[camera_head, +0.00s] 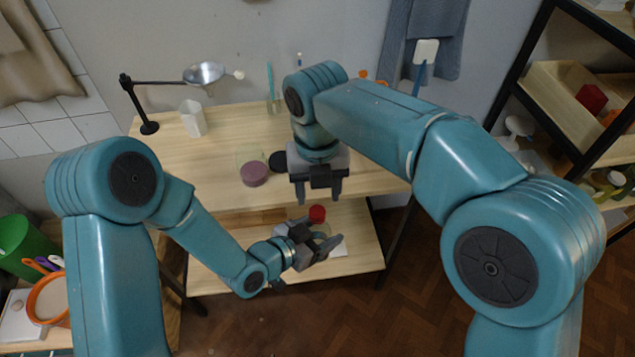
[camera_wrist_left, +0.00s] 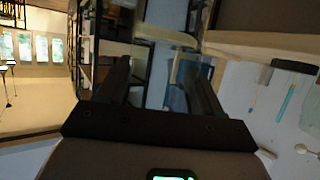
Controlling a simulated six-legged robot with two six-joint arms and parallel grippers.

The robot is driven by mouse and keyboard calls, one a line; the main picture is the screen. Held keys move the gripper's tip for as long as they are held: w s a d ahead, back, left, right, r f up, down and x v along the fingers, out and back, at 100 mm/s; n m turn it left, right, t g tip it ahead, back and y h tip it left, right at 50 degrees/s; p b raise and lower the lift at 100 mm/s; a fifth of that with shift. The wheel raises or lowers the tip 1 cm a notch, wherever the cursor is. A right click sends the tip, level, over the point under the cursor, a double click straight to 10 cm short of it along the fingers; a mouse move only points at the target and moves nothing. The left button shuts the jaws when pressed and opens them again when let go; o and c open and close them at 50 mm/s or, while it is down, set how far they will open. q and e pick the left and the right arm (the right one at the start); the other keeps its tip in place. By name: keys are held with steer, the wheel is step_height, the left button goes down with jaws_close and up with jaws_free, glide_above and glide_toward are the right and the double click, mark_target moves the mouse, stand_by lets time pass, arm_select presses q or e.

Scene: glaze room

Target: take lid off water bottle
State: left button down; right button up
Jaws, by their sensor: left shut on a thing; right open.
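The water bottle's red lid (camera_head: 317,213) shows in the head view at the lower shelf's height, on a pale see-through body mostly hidden by my left gripper. My left gripper (camera_head: 318,240) is shut around the bottle's body, below the lid. In the left wrist view my left gripper (camera_wrist_left: 160,85) has its fingers at both sides of a bluish see-through shape, probably the bottle (camera_wrist_left: 178,88). My right gripper (camera_head: 316,192) is open and empty, pointing down a little above the red lid. The lid appears to be on the bottle. Whether the bottle touches the shelf is hidden.
The wooden table (camera_head: 225,125) has a lamp-like arm (camera_head: 160,82), a white cup (camera_head: 193,118), a mauve disc (camera_head: 254,174) and a black disc (camera_head: 278,160). Its lower shelf (camera_head: 355,215) is close around the bottle. A dark-framed rack (camera_head: 525,60) stands at right.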

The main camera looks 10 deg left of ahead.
mark_target(317, 212)
steer(key=m, duration=0.5)
steer(key=shift+s, duration=0.1)
steer(key=m, duration=0.5)
steer(key=shift+d+r, duration=0.1)
steer(key=m, duration=0.5)
steer(key=shift+r+m, duration=0.1)
steer(key=shift+m, duration=0.2)
steer(key=m, duration=0.5)
steer(key=shift+s+r, duration=0.1)
steer(key=shift+r, duration=0.05)
steer(key=m, duration=0.5)
steer(key=shift+r, duration=0.2)
steer(key=m, duration=0.5)
steer(key=shift+r+m, duration=0.2)
steer(key=shift+m, duration=0.1)
steer(key=m, duration=0.4)
steer(key=shift+r, duration=0.2)
steer(key=m, duration=0.3)
steer(key=shift+r+m, duration=0.2)
steer(key=shift+m, duration=0.2)
steer(key=shift+r+m, duration=0.25)
steer(key=shift+m, duration=0.35)
step_height(317, 212, down, 8)
steer(key=shift+r, duration=0.15)
